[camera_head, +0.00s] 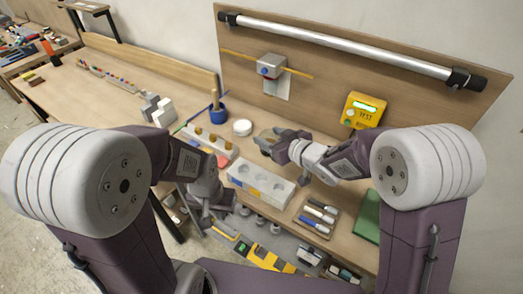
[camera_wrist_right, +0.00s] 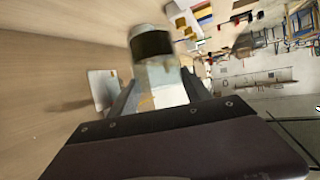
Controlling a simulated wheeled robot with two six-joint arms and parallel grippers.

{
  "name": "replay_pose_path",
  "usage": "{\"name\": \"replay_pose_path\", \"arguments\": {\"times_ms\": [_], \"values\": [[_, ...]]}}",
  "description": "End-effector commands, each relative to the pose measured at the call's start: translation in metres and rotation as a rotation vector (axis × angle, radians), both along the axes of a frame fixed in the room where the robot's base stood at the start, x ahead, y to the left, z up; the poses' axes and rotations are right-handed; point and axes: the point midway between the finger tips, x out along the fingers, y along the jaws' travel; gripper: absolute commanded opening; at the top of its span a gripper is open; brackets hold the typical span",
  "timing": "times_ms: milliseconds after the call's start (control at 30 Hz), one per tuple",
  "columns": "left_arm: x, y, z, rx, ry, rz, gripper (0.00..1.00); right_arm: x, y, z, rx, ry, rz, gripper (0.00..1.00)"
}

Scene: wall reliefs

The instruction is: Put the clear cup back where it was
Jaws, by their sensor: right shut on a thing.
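My right gripper (camera_head: 268,140) is shut on a pale, see-through thing, apparently the clear cup, above the bench near the wall panel. In the right wrist view a pale, cloudy body (camera_wrist_right: 160,82) sits between the fingers of the right gripper (camera_wrist_right: 160,90). A dark band shows just beyond it; I cannot tell whether it belongs to the cup. A white block with round recesses (camera_head: 258,184) lies on the bench in front of the right gripper. My left gripper (camera_head: 222,205) hangs low at the bench's front edge, left of this block; its finger opening is unclear.
A white block with brass pieces (camera_head: 205,144), a blue pot (camera_head: 218,114) and a white round lid (camera_head: 242,127) stand left of the right gripper. A pen tray (camera_head: 316,215) and green book (camera_head: 367,217) lie to the right. A yellow tester (camera_head: 362,110) is on the panel.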

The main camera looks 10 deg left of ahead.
Motion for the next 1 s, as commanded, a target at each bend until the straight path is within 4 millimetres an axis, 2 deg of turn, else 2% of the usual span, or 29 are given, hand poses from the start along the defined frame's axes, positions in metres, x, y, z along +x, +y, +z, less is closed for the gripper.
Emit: {"name": "replay_pose_path", "arguments": {"times_ms": [67, 333, 500, 667, 900, 1000], "values": [[0.000, 0.000, 0.001, 0.000, 0.000, 0.000, 0.00, 0.009, 0.004, -0.006, -0.001, 0.002, 0.000, 0.10], [0.000, 0.000, 0.011, 0.000, 0.000, 0.000, 0.00, 0.075, 0.036, -0.050, 0.000, 0.003, -0.001, 0.10], [0.000, 0.000, 0.014, 0.000, 0.000, 0.000, 0.00, 0.100, 0.048, -0.067, 0.000, 0.001, -0.001, 0.10], [0.000, 0.000, 0.014, 0.000, 0.000, 0.000, 0.00, 0.105, 0.050, -0.070, -0.001, 0.001, -0.002, 0.10], [0.000, 0.000, 0.017, 0.000, 0.000, 0.000, 0.00, 0.104, 0.049, -0.107, 0.000, 0.002, -0.002, 0.10], [0.000, 0.000, 0.017, 0.000, 0.000, 0.000, 0.00, 0.104, 0.049, -0.109, 0.001, 0.001, -0.003, 0.10]]}}
